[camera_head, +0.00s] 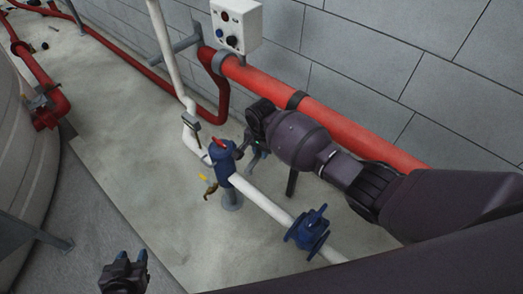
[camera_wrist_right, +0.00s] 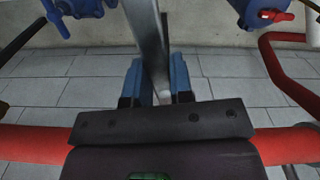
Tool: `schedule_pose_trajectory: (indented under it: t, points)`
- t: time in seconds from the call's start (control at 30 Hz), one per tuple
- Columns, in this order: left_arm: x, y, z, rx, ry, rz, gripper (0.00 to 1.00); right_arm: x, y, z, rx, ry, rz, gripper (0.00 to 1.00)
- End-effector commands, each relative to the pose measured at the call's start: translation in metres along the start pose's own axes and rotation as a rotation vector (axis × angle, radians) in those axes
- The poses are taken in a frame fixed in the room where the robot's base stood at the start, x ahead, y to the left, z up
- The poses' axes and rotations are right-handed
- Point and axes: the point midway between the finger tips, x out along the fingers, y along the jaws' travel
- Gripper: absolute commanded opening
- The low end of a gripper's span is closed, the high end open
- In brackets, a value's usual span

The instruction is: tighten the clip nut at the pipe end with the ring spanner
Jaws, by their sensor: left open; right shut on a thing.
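My right gripper (camera_head: 250,150) reaches in from the right and is close beside the blue valve body (camera_head: 222,158) on the white pipe (camera_head: 262,203). In the right wrist view its blue fingers (camera_wrist_right: 158,75) are shut on a grey metal bar, the ring spanner (camera_wrist_right: 148,38), which runs up out of the picture. The ring end and the clip nut cannot be made out; I cannot tell whether they touch. My left gripper (camera_head: 125,270) is open and empty at the bottom left, well away from the pipes.
A thick red pipe (camera_head: 330,122) runs along the block wall behind my right arm. A control box (camera_head: 237,24) hangs above it. A blue flange valve (camera_head: 308,231) sits lower on the white pipe. A pale tank (camera_head: 22,140) stands at left; the floor between is mostly clear.

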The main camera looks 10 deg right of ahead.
Motion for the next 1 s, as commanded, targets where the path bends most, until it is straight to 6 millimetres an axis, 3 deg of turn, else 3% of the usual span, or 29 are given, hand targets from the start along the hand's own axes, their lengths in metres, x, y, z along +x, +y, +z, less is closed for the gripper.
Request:
schedule_pose_trajectory:
  t: [1.0]
  points:
    - [0.000,0.000,0.000,0.000,0.000,0.000,0.43,-0.041,0.000,-0.001,0.000,0.001,-0.001,0.00]
